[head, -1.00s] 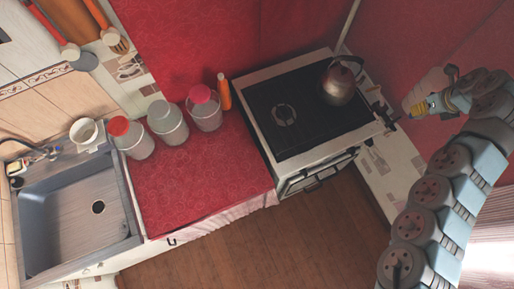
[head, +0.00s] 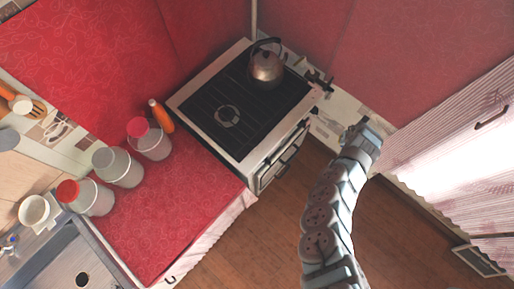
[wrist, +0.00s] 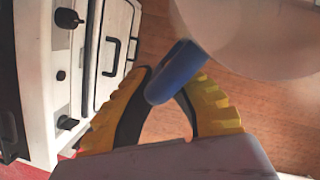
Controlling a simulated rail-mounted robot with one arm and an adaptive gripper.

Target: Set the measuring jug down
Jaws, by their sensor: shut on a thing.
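The measuring jug (wrist: 255,35) shows in the wrist view as a smooth whitish body at the top right, with a blue handle (wrist: 176,74). My gripper (wrist: 173,86), with yellow and black fingers, is shut on this handle. The jug is cut off by the picture's top edge, so its rim and base are out of sight. Wooden floor shows behind it. In the head view my arm's end is right of the stove, and the jug and fingers are hidden behind it.
The stove (head: 243,145) bears a metal kettle (head: 266,66). Its front with knobs is at the left of the wrist view (wrist: 62,75). The red counter (head: 185,215) has several jars and an orange bottle (head: 160,116) along the back, with free room in front.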

